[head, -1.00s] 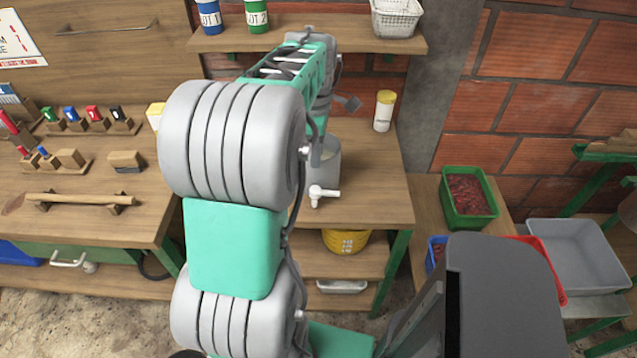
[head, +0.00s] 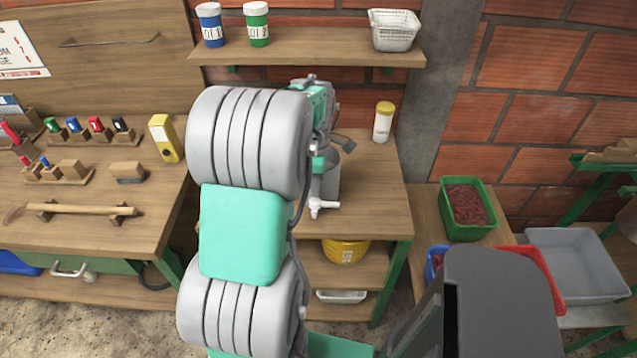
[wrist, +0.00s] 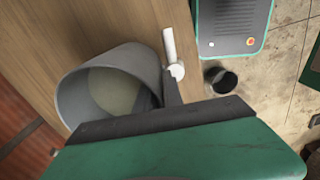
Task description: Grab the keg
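The keg (head: 331,184) is a grey cylinder with a white tap (head: 322,206) low on its front. It stands on the wooden table, and my arm hides much of it in the head view. In the wrist view the keg (wrist: 70,97) shows as an open-topped vessel with a pale inside, and the tap (wrist: 170,55) sticks out beside it. My gripper (wrist: 170,95) is close at the keg, with a dark finger by the wall near the tap. The fingertips are mostly hidden, so I cannot tell its opening or contact.
A yellow-capped jar (head: 383,122) stands right of the keg. A shelf (head: 300,52) with jars and a white basket is above. A yellow bucket (head: 346,251) sits below. A green bin (head: 467,208) is at right. The tabletop right of the keg is clear.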

